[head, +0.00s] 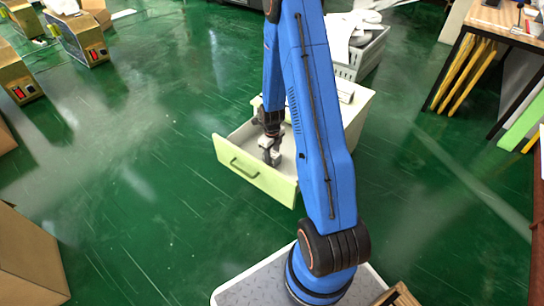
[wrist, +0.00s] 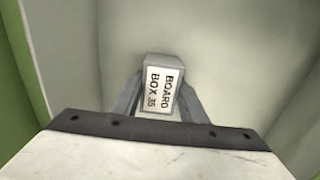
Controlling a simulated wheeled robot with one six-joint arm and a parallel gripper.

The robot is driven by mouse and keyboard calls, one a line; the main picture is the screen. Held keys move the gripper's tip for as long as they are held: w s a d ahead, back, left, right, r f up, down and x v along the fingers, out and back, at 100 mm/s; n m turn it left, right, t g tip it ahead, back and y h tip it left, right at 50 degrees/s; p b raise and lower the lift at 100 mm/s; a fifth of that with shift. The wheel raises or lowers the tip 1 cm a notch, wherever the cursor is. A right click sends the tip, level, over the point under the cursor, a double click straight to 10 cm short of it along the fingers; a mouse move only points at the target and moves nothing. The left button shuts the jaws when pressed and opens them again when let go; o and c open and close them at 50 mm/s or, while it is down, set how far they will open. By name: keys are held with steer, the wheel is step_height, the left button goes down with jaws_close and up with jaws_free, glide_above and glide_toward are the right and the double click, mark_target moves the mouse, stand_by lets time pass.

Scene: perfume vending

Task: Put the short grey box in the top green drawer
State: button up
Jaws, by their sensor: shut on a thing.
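The top green drawer (head: 256,181) is pulled open in the head view, with a pale green front and a dark handle. My gripper (head: 272,156) is down inside it, pointing downward. In the wrist view my gripper (wrist: 158,105) is shut on the short grey box (wrist: 162,62), one finger on each side. The box carries a white label reading "BOARD BOX 35". The pale drawer inside surrounds it. I cannot tell whether the box touches the drawer floor. In the head view the box is too small and shadowed to make out clearly.
The pale cabinet (head: 358,105) stands behind the drawer, partly hidden by my blue arm. A grey crate (head: 352,72) with papers is behind it. A table (head: 500,22) stands at the upper right. The green floor (head: 130,190) left of the drawer is clear.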

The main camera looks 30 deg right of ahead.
steer(key=shift+f, duration=0.1)
steer(key=o, duration=1.1)
steer(key=shift+o, duration=0.2)
